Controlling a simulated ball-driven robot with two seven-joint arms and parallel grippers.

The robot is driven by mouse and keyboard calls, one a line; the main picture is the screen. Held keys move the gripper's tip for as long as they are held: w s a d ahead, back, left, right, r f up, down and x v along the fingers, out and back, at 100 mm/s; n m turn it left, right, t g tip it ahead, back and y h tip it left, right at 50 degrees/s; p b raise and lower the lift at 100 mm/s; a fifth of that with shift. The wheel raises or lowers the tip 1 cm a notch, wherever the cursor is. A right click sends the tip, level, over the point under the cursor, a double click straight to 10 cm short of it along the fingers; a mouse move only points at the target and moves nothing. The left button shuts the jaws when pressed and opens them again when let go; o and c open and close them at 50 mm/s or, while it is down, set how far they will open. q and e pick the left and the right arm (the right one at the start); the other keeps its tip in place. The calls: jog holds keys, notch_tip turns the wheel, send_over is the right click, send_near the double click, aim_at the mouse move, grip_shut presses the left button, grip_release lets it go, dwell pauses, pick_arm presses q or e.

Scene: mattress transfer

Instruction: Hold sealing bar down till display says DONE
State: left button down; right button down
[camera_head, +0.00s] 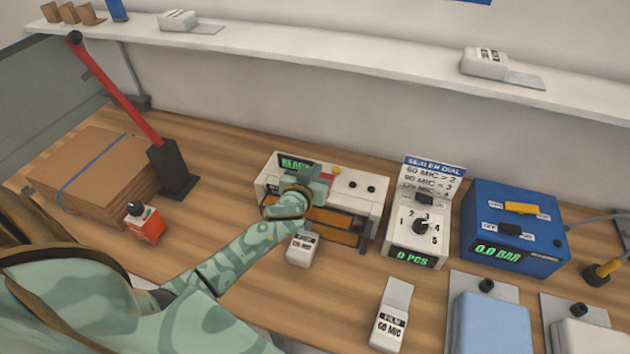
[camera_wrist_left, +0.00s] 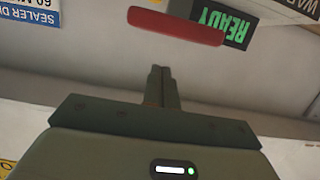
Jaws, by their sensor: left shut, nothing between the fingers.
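The sealer (camera_head: 370,206) is a pale box on the bench with an orange-brown band across its front. Its green display reads READY; the display (camera_wrist_left: 228,27) shows upside down in the left wrist view. A red bar (camera_wrist_left: 176,27), which looks like the sealing bar, lies beside the display there. My left gripper (camera_head: 308,174) is over the sealer's top left part and hides some of it. Its fingers (camera_wrist_left: 161,75) are shut and empty, pointing toward the red bar with a visible gap in the wrist view. My right gripper is not in view.
Right of the sealer stand a dial unit (camera_head: 411,239) reading 0 PCS and a blue box (camera_head: 510,215) reading 0.0 BAR. A 60 MIC film piece (camera_head: 389,327) and another labelled piece (camera_head: 301,249) lie in front. A red lever (camera_head: 115,92) and cardboard stack (camera_head: 92,170) stand left.

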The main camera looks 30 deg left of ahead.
pick_arm(q)
jog(key=shift+s+f+b, duration=0.15)
jog(key=shift+f+b, duration=0.25)
jog(key=shift+f, duration=1.05)
notch_tip(320, 180, down, 4)
jog(key=b, duration=0.3)
jog(key=shift+b, duration=0.4)
jog(key=shift+s+d+r, duration=0.1)
jog(key=shift+r, duration=0.05)
jog(key=shift+s+f, duration=0.1)
jog(key=shift+f, duration=0.15)
dwell(0.6)
jog(key=shift+r, duration=0.1)
